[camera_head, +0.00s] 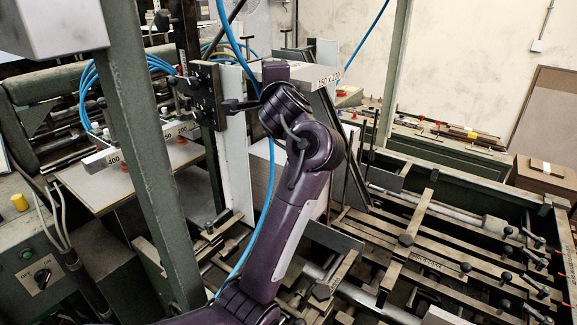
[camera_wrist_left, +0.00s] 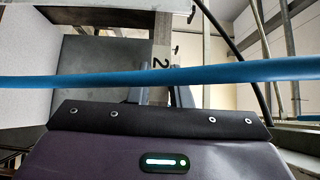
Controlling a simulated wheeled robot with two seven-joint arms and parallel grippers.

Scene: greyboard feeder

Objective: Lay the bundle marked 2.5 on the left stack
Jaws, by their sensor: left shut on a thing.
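My left gripper shows in the left wrist view (camera_wrist_left: 160,97), its two fingers shut on a bundle. The bundle's pale band (camera_wrist_left: 161,62) carries a figure 2; the rest of the mark is hidden. In the head view my purple left arm rises in the middle, and its wrist hides the fingers and most of what they hold. I cannot tell which surface is the left stack. My right gripper is not in view.
A blue hose (camera_wrist_left: 100,79) crosses in front of the left fingers. A green post (camera_head: 153,160) stands left of my arm. A grey board table (camera_head: 105,185) with a numbered scale lies at left. Several metal bars and knobs fill the open frame (camera_head: 430,262) at right.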

